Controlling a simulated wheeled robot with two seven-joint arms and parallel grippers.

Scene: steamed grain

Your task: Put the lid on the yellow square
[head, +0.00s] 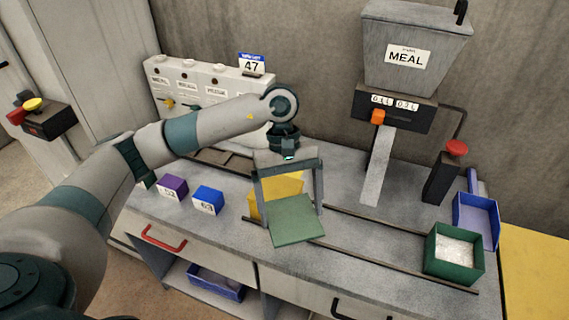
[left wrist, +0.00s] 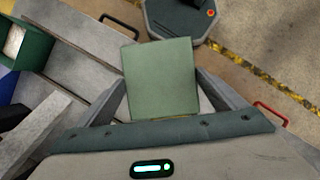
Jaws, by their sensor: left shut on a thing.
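My left gripper (head: 291,205) is shut on a flat green square lid (head: 295,222), a finger at each side. The lid is held tilted over the counter; whether it touches anything below I cannot tell. The lid also shows between the fingers in the left wrist view (left wrist: 160,78). A yellow block or box (head: 285,187) stands just behind the lid, partly hidden by the gripper. A flat yellow area (head: 535,265) lies at the far right, cut off by the picture edge. My right gripper is not in view.
A green open box with white grain (head: 453,258) and a blue-violet bin (head: 477,220) stand right on the counter (head: 350,240). Purple (head: 172,188) and blue (head: 208,200) boxes stand left. The MEAL hopper (head: 410,55) and its chute (head: 377,165) rise behind.

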